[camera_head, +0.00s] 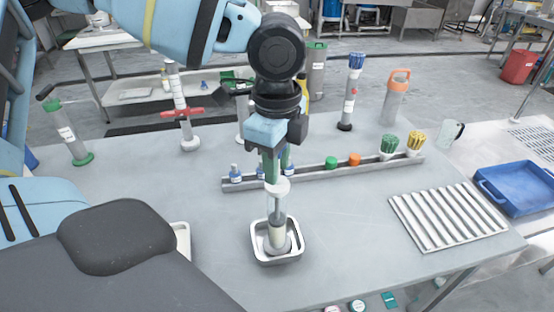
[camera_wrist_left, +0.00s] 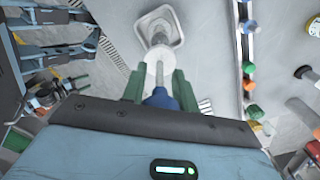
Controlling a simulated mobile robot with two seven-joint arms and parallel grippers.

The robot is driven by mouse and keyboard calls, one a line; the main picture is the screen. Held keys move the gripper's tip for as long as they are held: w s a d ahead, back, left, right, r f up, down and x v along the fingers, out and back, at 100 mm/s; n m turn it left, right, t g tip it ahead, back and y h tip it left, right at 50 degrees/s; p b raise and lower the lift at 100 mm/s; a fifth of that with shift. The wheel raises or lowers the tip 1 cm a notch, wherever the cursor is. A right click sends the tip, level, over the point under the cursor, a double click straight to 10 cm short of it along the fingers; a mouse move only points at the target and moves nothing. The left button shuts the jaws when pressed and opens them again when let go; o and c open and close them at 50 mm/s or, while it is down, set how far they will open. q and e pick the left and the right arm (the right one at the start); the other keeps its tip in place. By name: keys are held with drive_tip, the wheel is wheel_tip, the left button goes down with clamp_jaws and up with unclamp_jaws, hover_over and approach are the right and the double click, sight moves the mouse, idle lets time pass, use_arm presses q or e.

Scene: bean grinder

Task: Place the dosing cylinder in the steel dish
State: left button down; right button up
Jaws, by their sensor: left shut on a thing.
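The dosing cylinder (camera_head: 276,215) is a clear upright tube with pale contents, a white collar near its top and a round base. My left gripper (camera_head: 273,168) comes down from above, its green fingers shut on the top of the cylinder. In the left wrist view the fingers (camera_wrist_left: 159,90) close around a blue part above the white collar. The steel dish (camera_head: 298,238) is a small square tray on the grey table. The cylinder's base shows inside the dish's rim; I cannot tell whether it touches the bottom.
A grey rack (camera_head: 320,176) with small bottles, caps and brushes runs behind the dish. A ribbed metal tray (camera_head: 447,216) and a blue bin (camera_head: 517,188) are to the right. Tall cylinders, one with a red clamp (camera_head: 182,112), stand at the back.

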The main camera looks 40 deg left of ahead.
use_arm(q)
drive_tip(key=shift+f, duration=0.15)
drive_tip(key=c, duration=1.1)
unclamp_jaws()
wheel_tip(320, 180, up, 12)
drive_tip(key=shift+r+p, duration=0.2)
drive_tip(key=shift+p, duration=0.15)
